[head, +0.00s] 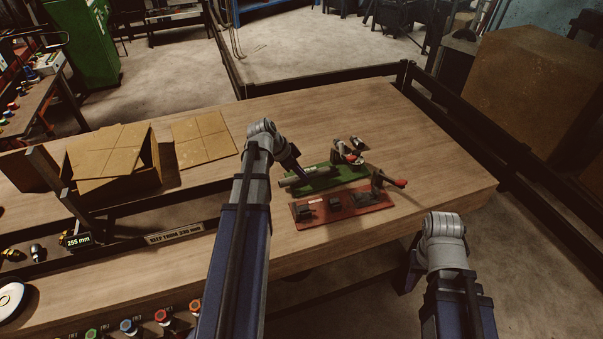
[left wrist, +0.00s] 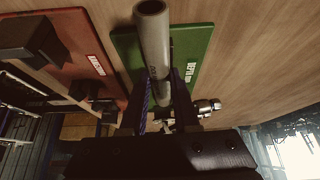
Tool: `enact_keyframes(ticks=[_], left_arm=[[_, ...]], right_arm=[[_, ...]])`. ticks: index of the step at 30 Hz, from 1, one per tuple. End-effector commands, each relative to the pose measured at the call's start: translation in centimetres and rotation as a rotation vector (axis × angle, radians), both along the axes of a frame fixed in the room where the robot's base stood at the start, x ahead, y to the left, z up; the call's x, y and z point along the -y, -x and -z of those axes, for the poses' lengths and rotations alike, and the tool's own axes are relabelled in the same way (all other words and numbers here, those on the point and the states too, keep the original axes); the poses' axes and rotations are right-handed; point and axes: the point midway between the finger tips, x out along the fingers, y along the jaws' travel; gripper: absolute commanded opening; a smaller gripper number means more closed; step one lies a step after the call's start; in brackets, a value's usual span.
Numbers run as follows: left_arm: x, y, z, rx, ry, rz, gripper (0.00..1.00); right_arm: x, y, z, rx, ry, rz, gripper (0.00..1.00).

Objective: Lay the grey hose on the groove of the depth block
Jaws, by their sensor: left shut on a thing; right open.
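The grey hose (head: 291,181) is a short tube held by my left gripper (head: 302,174). In the left wrist view the hose (left wrist: 153,45) runs lengthwise over the green base plate (left wrist: 125,45), its open end towards the top. The gripper fingers (left wrist: 158,112) are shut on it from both sides. The green plate, also in the head view (head: 345,172), carries a partly readable "DEPTH" label (left wrist: 190,72). The groove is hidden under the hose and fingers; I cannot tell whether the hose touches it. My right arm's wrist shows at lower right, its gripper out of sight.
Another red-handled clamp (head: 350,155) stands at the green plate's far end. Cardboard boxes (head: 110,160) stand left. Table to the right is clear.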

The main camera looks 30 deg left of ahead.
Motion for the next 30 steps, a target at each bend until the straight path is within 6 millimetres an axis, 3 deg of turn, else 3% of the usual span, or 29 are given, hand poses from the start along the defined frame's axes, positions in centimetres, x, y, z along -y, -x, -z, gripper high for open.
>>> enact_keyframes(ticks=[3, 4, 13, 23, 30], left_arm=[[0.0, 0.0, 0.0, 0.000, 0.000, 0.000, 0.00], [0.0, 0.0, 0.0, 0.000, 0.000, 0.000, 0.31], [0.0, 0.0, 0.0, 0.000, 0.000, 0.000, 0.64], [0.0, 0.0, -0.3, 0.000, 0.000, 0.000, 0.64], [0.0, 0.0, -1.8, 0.000, 0.000, 0.000, 0.64]], right_arm=[[0.0, 0.0, 0.0, 0.000, 0.000, 0.000, 0.50], [0.0, 0.0, 0.0, 0.000, 0.000, 0.000, 0.50], [0.0, 0.0, 0.0, 0.000, 0.000, 0.000, 0.50], [0.0, 0.0, -0.3, 0.000, 0.000, 0.000, 0.50], [0.0, 0.0, -1.8, 0.000, 0.000, 0.000, 0.50]])
